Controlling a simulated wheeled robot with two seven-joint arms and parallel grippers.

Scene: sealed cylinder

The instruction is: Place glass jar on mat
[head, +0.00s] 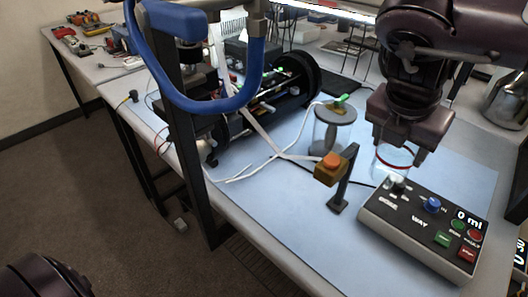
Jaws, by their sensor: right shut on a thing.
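A clear glass jar (389,165) with a red ring near its top is held in my right gripper (399,145). The gripper points down and is shut on the jar's upper part, partly hiding it. The jar is over the pale blue mat (275,215), just behind the control box; I cannot tell whether its base touches the mat. A piece of my left arm shows at the bottom left corner, but its gripper is not in view.
A control box (420,222) with knobs and a "0 ml" display stands in front of the jar. A grey-lidded clear cylinder (333,130) and an orange-topped sensor (331,169) stand to the left. A black cylindrical device (285,85) and a blue-handled frame (190,100) stand farther left. The mat's front is clear.

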